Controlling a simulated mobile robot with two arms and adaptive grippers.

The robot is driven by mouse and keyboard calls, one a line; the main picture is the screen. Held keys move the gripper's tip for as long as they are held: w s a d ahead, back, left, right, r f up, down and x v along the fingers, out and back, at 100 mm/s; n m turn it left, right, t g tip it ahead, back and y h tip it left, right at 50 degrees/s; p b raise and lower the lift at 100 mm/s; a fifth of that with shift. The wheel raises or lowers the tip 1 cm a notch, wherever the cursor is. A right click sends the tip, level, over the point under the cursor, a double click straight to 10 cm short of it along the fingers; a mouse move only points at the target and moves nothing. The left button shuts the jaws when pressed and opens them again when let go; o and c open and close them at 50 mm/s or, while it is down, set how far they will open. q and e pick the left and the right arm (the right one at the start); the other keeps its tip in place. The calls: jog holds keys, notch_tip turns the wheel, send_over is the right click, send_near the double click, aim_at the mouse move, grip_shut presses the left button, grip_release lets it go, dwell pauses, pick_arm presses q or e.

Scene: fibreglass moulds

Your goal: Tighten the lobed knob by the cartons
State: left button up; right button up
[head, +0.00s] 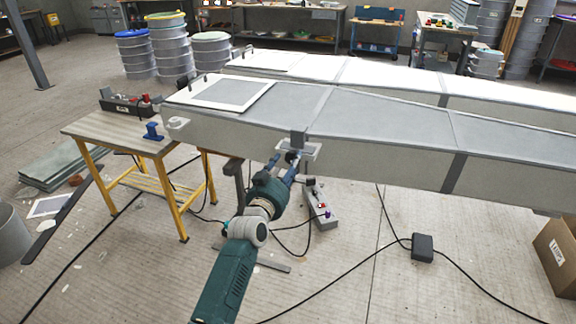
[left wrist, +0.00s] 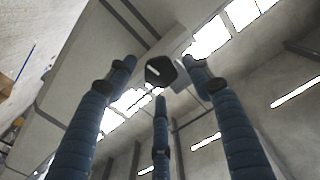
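A dark lobed knob (left wrist: 160,70) shows in the left wrist view, seen from below, with a pale mark on its face. It sits under a light bracket (head: 298,150) on the near side of a long grey mould (head: 375,118). My left gripper (head: 284,163) reaches up to this bracket in the head view. In the left wrist view its blue fingers (left wrist: 158,75) stand spread around the knob, with gaps visible at the left and right fingertips. The knob itself is mostly hidden by the fingers in the head view. My right gripper is not in view.
A brown carton (head: 560,255) stands at the right edge. A yellow-legged workbench (head: 110,130) is at the left. A small grey unit (head: 318,208) lies on the floor beyond my arm.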

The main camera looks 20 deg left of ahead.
pick_arm(q)
jog(key=c, duration=0.9)
jog(key=shift+f+n, duration=0.1)
jog(key=shift+n, duration=0.5)
jog(key=o, duration=1.2)
jog(key=shift+c, duration=0.2)
jog(key=s, duration=1.2)
jog(key=shift+a, duration=0.25)
jog(key=shift+f, duration=0.1)
